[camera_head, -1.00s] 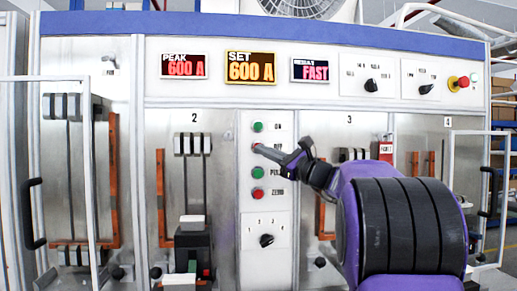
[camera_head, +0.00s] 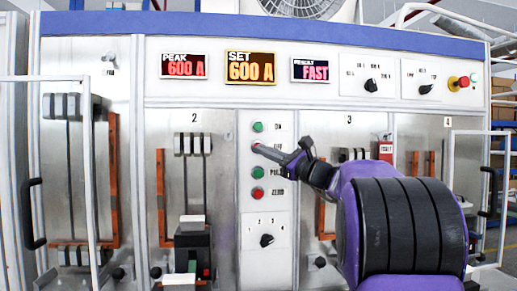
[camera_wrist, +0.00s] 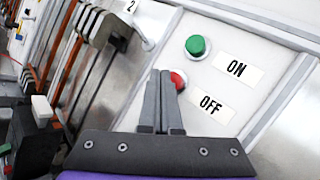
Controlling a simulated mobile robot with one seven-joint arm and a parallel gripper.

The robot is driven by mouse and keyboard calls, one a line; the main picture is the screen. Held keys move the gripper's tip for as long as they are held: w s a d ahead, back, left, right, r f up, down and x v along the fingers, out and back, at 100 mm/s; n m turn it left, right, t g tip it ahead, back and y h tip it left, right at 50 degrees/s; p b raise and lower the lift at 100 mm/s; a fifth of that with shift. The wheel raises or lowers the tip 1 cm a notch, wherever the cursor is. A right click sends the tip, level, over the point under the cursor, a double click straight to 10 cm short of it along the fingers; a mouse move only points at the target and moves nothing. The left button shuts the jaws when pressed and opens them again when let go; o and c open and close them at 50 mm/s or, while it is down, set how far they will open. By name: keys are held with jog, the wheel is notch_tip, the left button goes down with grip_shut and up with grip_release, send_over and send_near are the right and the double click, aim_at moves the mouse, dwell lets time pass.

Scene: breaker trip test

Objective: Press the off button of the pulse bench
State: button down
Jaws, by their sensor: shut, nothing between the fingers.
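The pulse bench (camera_head: 320,22) fills the head view, with a column of green and red buttons in its middle. The red off button (camera_wrist: 179,80) sits below the green on button (camera_wrist: 196,46) in the wrist view, beside a label reading OFF. In the head view, the off button (camera_head: 256,147) is partly covered by the fingertips. My gripper (camera_head: 259,149) is shut and empty, with its tips at the off button. In the wrist view, the shut fingers (camera_wrist: 158,75) overlap the button's left part. I cannot tell whether they press it.
The green pulse button (camera_head: 257,172) and red zero button (camera_head: 257,194) lie just below, with a rotary knob (camera_head: 266,240) under them. A black breaker (camera_head: 193,250) stands at lower left. Displays read PEAK 600 A (camera_head: 185,66), SET 600 A (camera_head: 250,68) and FAST (camera_head: 311,70).

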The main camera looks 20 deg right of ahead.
jog(key=shift+w, duration=0.4)
jog(key=shift+w+d+p, duration=0.15)
jog(key=shift+w+p, duration=0.35)
jog(key=shift+p, duration=0.1)
dwell(0.8)
jog(key=shift+s+b, duration=0.65)
jog(key=shift+s, duration=0.25)
jog(key=s+b, duration=0.1)
jog(key=s, duration=0.1)
jog(key=s+a+b, duration=0.1)
jog(key=s+b, duration=0.1)
jog(key=s, duration=0.1)
jog(key=shift+a, duration=0.15)
